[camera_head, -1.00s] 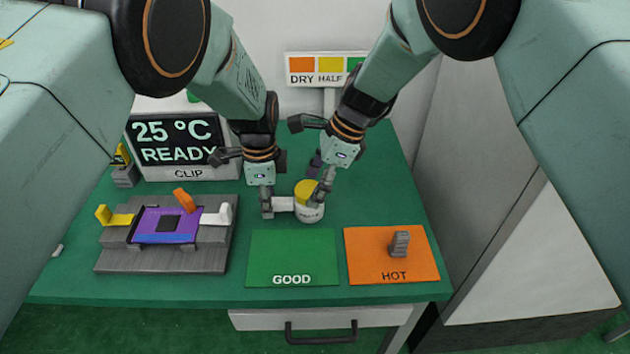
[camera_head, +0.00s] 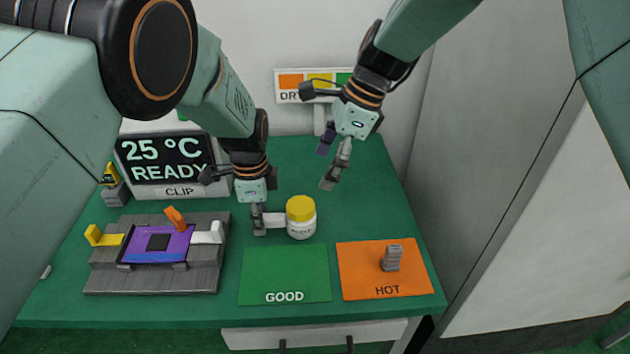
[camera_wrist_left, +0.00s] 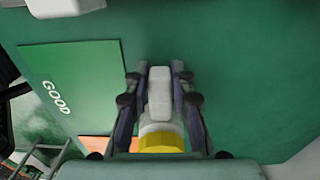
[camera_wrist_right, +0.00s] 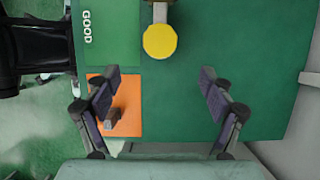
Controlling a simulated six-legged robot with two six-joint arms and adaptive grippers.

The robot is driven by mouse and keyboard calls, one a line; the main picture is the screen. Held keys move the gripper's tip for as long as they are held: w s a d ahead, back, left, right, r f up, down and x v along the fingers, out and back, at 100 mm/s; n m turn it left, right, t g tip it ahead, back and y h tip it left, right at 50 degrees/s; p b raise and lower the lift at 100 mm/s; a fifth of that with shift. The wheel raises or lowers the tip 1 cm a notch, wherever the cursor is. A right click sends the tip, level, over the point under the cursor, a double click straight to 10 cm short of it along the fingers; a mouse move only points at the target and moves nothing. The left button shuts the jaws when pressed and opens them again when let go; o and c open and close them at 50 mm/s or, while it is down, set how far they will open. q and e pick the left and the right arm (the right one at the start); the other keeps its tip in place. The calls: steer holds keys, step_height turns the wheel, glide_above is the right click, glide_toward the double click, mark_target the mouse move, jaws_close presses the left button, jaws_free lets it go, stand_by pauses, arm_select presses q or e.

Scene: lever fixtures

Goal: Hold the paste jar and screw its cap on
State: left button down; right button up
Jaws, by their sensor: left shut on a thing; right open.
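The white paste jar (camera_head: 301,229) stands upright on the green table behind the GOOD mat. Its yellow cap (camera_head: 300,207) sits on top of it; the cap also shows in the right wrist view (camera_wrist_right: 160,41). A pale handle (camera_head: 274,220) sticks out from the jar's left side. My left gripper (camera_head: 258,219) is shut on this handle, and the handle shows between its fingers in the left wrist view (camera_wrist_left: 159,92). My right gripper (camera_head: 329,180) is open and empty, above and to the right of the jar, apart from the cap.
The green GOOD mat (camera_head: 284,275) and orange HOT mat (camera_head: 360,281) lie in front; a grey peg (camera_head: 392,257) stands on HOT. A grey fixture (camera_head: 150,279) with a purple board is at left. A display (camera_head: 165,160) reads 25 °C READY. Table right of the jar is clear.

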mark_target(307, 205)
steer(key=shift+v, duration=1.15)
steer(key=x, duration=1.2)
steer(key=shift+d+f, duration=0.2)
steer(key=shift+d, duration=0.1)
steer(key=shift+c, duration=0.3)
steer(key=c, duration=1)
steer(key=o, duration=1.1)
steer(key=shift+o, duration=0.2)
